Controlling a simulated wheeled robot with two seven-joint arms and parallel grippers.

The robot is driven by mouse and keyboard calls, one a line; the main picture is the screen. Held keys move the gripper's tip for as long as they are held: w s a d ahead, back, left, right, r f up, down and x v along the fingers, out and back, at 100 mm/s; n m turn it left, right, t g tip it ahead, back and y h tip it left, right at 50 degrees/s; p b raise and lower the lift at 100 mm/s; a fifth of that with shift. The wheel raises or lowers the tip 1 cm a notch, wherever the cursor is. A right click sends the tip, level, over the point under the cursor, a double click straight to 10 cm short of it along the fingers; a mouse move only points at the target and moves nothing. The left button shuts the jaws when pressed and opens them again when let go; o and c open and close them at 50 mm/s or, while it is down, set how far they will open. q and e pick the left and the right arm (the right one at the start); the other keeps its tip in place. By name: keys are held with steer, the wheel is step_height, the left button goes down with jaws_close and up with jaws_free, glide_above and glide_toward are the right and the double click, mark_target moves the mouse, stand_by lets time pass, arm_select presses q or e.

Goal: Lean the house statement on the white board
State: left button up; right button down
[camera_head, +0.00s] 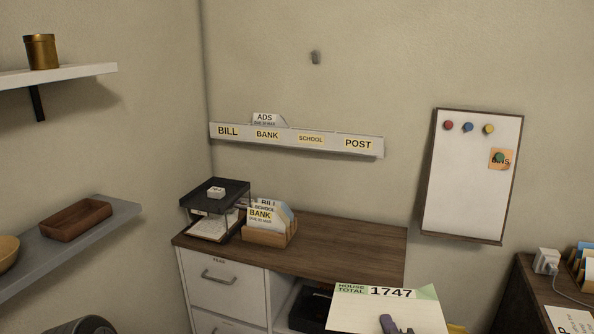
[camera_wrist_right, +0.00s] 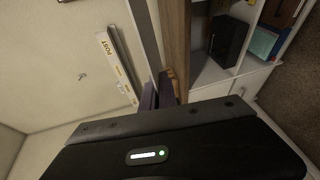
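The house statement (camera_head: 352,312), a pale sheet with a green "HOUSE TOTAL" label and "1747", is at the bottom of the head view, in front of the desk. My right gripper (camera_head: 395,327), with purple fingertips, is shut on its lower part. In the right wrist view the fingers (camera_wrist_right: 157,92) are close together on a thin edge-on sheet. The white board (camera_head: 462,190) hangs on the wall at right, with a dark frame and a lower ledge. The statement is apart from it, lower and to its left. My left gripper is not in view.
The desk (camera_head: 340,248) carries a black tray (camera_head: 222,190) and a wooden letter holder (camera_head: 270,235). A labelled wall rack (camera_head: 300,141) hangs above. The board holds several round magnets and an orange note (camera_head: 496,166). A second desk (camera_head: 530,290) stands at right.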

steer(key=shift+s+r, duration=0.1)
steer(key=shift+s, duration=0.15)
stand_by(0.7)
steer(key=shift+a+f+n+y, duration=0.25)
steer(key=shift+a+n+y, duration=0.05)
steer(key=shift+a+y, duration=0.3)
steer(key=s+a+f+n+g+y, duration=0.2)
steer(key=a+n+g+y, duration=0.2)
steer(key=a+n+y, duration=0.2)
steer(key=s+a+f+n+g+y, duration=0.2)
steer(key=a+n+g+y, duration=0.2)
steer(key=a, duration=0.7)
steer(key=shift+s+f+n+g+y, duration=0.25)
steer(key=shift+n+y, duration=0.65)
steer(key=shift+y, duration=0.5)
steer(key=shift+r, duration=0.1)
